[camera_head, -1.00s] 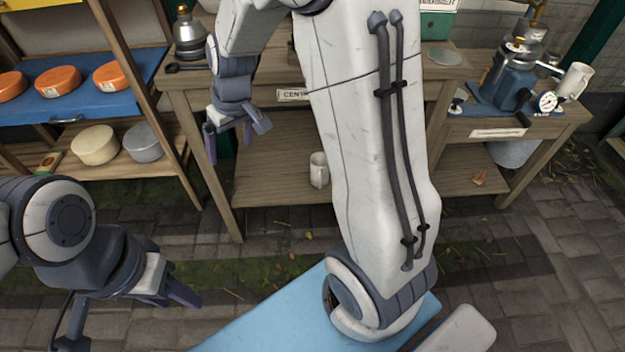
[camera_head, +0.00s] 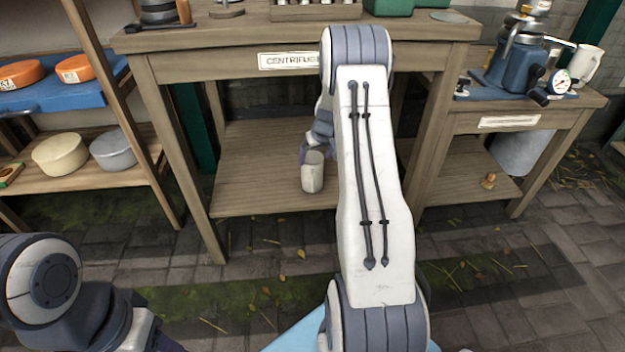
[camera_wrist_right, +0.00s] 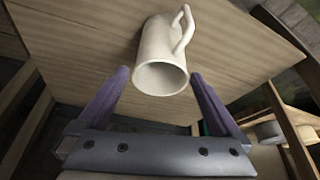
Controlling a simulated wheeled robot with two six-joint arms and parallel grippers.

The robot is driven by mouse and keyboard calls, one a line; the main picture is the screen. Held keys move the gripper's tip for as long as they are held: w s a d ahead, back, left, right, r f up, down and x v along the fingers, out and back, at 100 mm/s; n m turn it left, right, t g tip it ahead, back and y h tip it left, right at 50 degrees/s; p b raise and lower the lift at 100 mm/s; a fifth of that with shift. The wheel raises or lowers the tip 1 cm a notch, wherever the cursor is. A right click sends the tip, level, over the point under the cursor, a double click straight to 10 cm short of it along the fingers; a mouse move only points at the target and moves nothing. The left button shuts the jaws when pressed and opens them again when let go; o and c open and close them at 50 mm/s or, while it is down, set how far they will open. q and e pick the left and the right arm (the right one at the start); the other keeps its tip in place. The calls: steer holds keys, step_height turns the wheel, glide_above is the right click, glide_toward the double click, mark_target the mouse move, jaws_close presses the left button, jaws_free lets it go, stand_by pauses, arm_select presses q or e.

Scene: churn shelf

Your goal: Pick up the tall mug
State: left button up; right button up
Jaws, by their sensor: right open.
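A white mug (camera_head: 312,174) stands on the lower shelf under the centrifuge table. In the right wrist view the mug (camera_wrist_right: 160,45) shows its open rim, with its handle on the upper right. My right gripper (camera_wrist_right: 158,74) is open, its two purple fingers on either side of the mug's rim, not visibly closed on it. In the head view my right gripper (camera_head: 306,150) is partly hidden behind my arm and the mug. My left gripper (camera_head: 158,340) is cut off at the bottom left edge.
A second white mug (camera_head: 585,64) stands on the right side table beside a blue apparatus (camera_head: 517,62). The wooden table top (camera_head: 230,35) lies above the lower shelf (camera_head: 262,190), whose left part is clear. A rack with cheese wheels (camera_head: 60,153) stands left.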

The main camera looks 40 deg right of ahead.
steer(key=b+x, duration=0.2)
steer(key=x, duration=0.5)
steer(key=shift+w+f+b, duration=0.1)
steer(key=shift+b, duration=0.25)
steer(key=c, duration=1.3)
